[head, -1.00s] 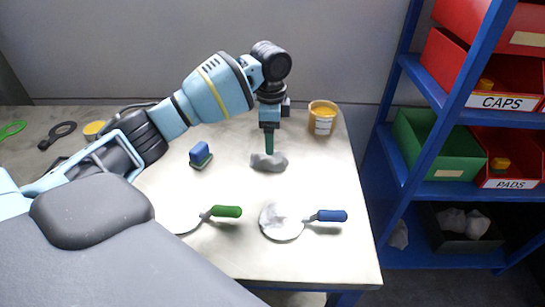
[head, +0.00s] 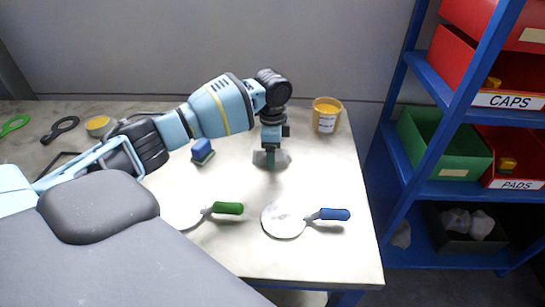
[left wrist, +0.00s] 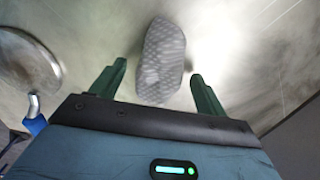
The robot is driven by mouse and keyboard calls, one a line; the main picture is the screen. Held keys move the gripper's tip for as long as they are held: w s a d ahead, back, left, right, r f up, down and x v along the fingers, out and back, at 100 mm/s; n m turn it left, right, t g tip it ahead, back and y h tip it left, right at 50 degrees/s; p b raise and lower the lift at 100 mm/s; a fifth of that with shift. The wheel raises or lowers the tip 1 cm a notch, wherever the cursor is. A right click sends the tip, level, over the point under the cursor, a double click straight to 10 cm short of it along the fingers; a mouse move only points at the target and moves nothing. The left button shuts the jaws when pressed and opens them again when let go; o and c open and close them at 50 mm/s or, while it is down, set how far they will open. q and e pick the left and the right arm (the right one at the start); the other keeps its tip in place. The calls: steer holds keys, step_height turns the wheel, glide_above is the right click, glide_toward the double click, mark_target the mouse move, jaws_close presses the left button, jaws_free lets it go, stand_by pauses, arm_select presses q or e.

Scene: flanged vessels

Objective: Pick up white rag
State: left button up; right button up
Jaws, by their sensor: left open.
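The white rag (head: 282,159), greyish and crumpled, lies on the pale table (head: 330,255) toward its back middle. In the left wrist view the rag (left wrist: 162,58) shows a quilted pattern and lies between and just beyond the two green fingers. My left gripper (head: 270,160) points down over the rag in the head view and partly hides it. In the left wrist view the left gripper (left wrist: 157,85) is open, with one finger on each side of the rag and visible gaps. My right gripper is not in view.
A round plate-like tool with a blue handle (head: 333,214) and one with a green handle (head: 226,208) lie in front. A blue-green block (head: 202,150) is left; a yellow tub (head: 326,114) stands behind right. A blue shelf (head: 455,189) with bins is right.

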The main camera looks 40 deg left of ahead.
arm_select(q)
steer(key=c, duration=1.1)
steer(key=shift+o, duration=0.2)
steer(key=shift+r, duration=0.1)
step_height(320, 180, up, 10)
steer(key=shift+p, duration=0.3)
